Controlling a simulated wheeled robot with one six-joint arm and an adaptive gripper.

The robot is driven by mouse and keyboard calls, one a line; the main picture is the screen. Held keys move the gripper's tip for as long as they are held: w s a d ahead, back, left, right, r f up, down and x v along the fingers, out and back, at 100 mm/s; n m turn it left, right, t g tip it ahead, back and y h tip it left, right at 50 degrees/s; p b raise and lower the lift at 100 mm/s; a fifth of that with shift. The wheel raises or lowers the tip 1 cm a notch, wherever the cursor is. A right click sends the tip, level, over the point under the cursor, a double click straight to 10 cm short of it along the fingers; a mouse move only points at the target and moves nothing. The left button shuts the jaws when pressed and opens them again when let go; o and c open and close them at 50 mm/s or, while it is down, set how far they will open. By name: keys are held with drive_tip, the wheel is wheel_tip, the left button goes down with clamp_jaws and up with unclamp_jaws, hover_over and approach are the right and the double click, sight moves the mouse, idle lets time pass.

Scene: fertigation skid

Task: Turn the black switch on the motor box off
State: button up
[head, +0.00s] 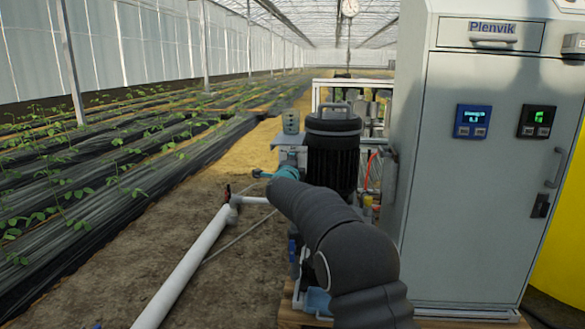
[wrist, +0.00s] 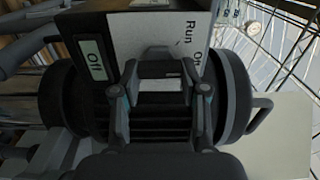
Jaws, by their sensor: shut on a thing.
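The motor box (wrist: 140,30) shows in the wrist view as a pale-faced box in front of the dark ribbed motor (wrist: 85,110). In the head view the black motor (head: 333,150) stands beyond my arm, which hides my gripper.
A grey cabinet (head: 485,190) with two small displays stands close at the right. A white pipe (head: 185,265) runs along the ground at left. Plant rows (head: 75,190) lie further left, with bare soil between them and the skid.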

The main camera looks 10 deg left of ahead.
idle(0.3)
drive_tip(key=o, duration=1.1)
drive_tip(key=shift+o, duration=0.2)
drive_tip(key=shift+s, duration=0.1)
drive_tip(key=s, duration=1.1)
drive_tip(key=shift+s+a, duration=0.2)
drive_tip(key=shift+s, duration=0.2)
